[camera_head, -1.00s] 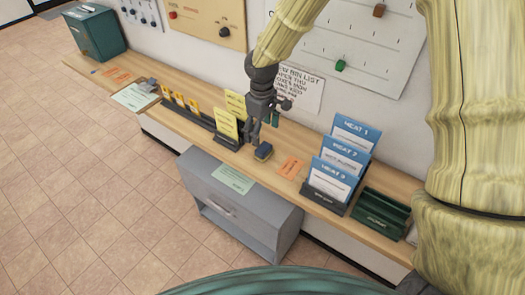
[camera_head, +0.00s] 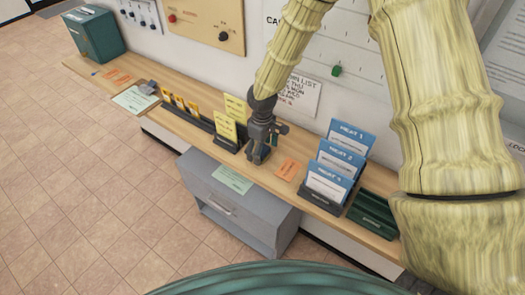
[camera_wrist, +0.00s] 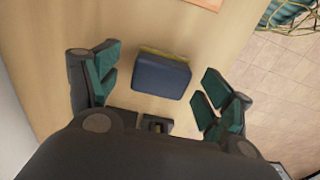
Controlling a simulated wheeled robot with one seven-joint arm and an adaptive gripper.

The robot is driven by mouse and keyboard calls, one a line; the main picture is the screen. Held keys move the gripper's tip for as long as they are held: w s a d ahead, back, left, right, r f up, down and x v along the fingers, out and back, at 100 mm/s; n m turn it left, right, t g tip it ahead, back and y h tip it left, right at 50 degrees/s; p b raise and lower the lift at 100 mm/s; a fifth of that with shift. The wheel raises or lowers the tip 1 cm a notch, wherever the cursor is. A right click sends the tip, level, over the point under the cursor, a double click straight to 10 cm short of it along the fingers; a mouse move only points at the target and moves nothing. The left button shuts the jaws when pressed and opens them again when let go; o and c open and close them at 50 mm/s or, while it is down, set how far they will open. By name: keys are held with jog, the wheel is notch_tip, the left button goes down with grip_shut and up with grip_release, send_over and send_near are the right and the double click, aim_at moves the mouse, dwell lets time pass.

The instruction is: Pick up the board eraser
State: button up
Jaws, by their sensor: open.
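The board eraser (camera_wrist: 161,77) is a small dark blue block with a yellow layer along one edge. In the wrist view it lies on the wooden shelf, a little beyond and between the open green-padded fingers of my gripper (camera_wrist: 157,92). The fingers do not visibly touch it. In the head view my gripper (camera_head: 257,158) points down over the shelf between the yellow cards and the orange card. There it covers most of the eraser.
The wooden shelf (camera_head: 232,165) is narrow. Yellow cards (camera_head: 228,126) stand just left of my gripper. An orange card (camera_head: 288,169) lies to the right, before the blue heat folders (camera_head: 338,160) and a green tray (camera_head: 372,215). A grey cabinet (camera_head: 228,205) stands below.

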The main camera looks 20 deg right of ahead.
jog(key=shift+f, duration=0.35)
jog(key=c, duration=1.3)
jog(key=shift+o, duration=0.2)
jog(key=shift+s, duration=0.1)
jog(key=shift+r+b, duration=1.55)
jog(key=shift+r, duration=3.45)
